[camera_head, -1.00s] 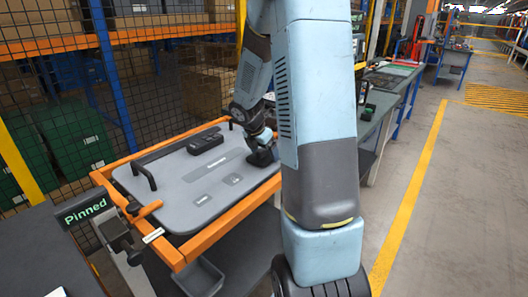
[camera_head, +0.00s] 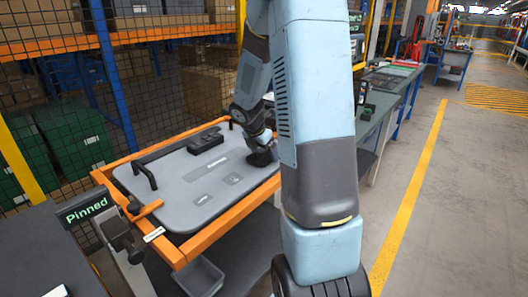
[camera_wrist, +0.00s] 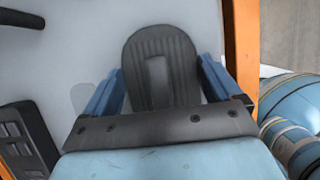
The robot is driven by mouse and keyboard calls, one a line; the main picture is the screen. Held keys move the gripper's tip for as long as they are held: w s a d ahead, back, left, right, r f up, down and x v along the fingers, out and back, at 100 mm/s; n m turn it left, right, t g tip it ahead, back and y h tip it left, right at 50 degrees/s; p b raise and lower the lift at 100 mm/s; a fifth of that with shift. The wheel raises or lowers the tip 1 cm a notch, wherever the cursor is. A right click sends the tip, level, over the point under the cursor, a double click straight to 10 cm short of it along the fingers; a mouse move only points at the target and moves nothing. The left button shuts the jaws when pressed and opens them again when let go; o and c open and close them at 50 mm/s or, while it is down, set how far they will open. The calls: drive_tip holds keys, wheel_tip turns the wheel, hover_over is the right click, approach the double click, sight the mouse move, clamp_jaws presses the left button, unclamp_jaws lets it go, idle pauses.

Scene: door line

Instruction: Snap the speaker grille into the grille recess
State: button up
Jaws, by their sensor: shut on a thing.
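The speaker grille (camera_wrist: 178,68) is a dark grey piece with a rounded end, ribs and a central slot-like inset. My gripper (camera_wrist: 160,78) is shut on it, with one blue finger along each side. In the head view, the grille (camera_head: 261,157) shows as a dark shape under my gripper (camera_head: 267,140), close over the right part of the light grey door panel (camera_head: 180,187). I cannot tell whether it touches the panel. A faint darker rounded patch (camera_wrist: 84,96) lies left of the grille; whether it is the recess or a shadow is unclear.
The panel lies in an orange frame (camera_head: 215,237) with a black handle (camera_head: 143,174) and an orange-handled clamp (camera_head: 147,208). A black switch-like part (camera_head: 206,142) sits on its far side. A "Pinned" sign (camera_head: 85,210) stands at the near left corner. A mesh fence is behind.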

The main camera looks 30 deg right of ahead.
sight(263, 157)
drive_tip(key=shift+s+a+f, duration=0.1)
drive_tip(key=shift+s+f, duration=0.15)
drive_tip(key=shift+f, duration=0.4)
drive_tip(key=shift+s+a+f, duration=0.1)
drive_tip(key=shift+s+f, duration=0.15)
drive_tip(key=shift+f, duration=0.35)
idle(2.5)
drive_tip(key=shift+c, duration=0.6)
drive_tip(key=shift+s+f, duration=0.15)
drive_tip(key=shift+f, duration=0.1)
idle(1.5)
idle(0.7)
drive_tip(key=o, duration=1.1)
drive_tip(key=shift+w+a+r, duration=0.15)
drive_tip(key=shift+w+r, duration=0.2)
drive_tip(key=shift+r, duration=0.35)
drive_tip(key=v, duration=1)
drive_tip(key=w+v, duration=0.1)
drive_tip(key=v, duration=0.3)
drive_tip(key=shift+s+d+r, duration=0.15)
drive_tip(key=shift+d+r, duration=0.05)
drive_tip(key=shift+r, duration=0.4)
